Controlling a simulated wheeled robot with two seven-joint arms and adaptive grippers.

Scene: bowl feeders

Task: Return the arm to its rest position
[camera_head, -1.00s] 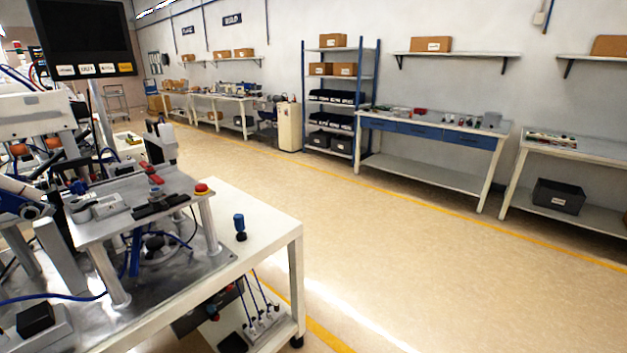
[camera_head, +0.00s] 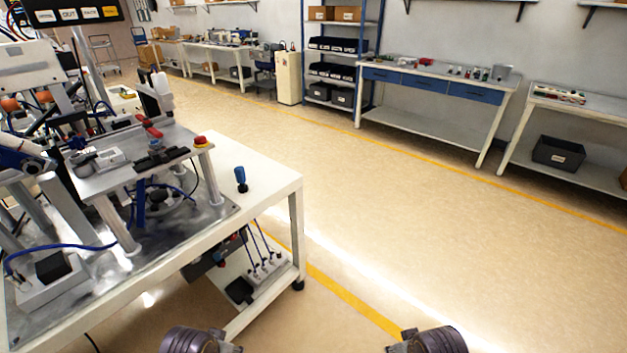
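Parts of my two arms show at the bottom edge of the head view. A dark ribbed joint of my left arm (camera_head: 195,341) is at the lower left, in front of the workbench. A matching joint of my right arm (camera_head: 437,341) is at the lower right, over open floor. Both are cut off by the frame edge. No gripper fingers show, so I cannot see whether they hold anything.
A white workbench (camera_head: 262,180) with a metal machine fixture (camera_head: 140,165) stands close on the left. A blue-capped part (camera_head: 241,178) is on its corner. Open floor (camera_head: 400,220) lies ahead and right. Blue-drawer bench (camera_head: 430,84) and shelving (camera_head: 336,73) stand along the far wall.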

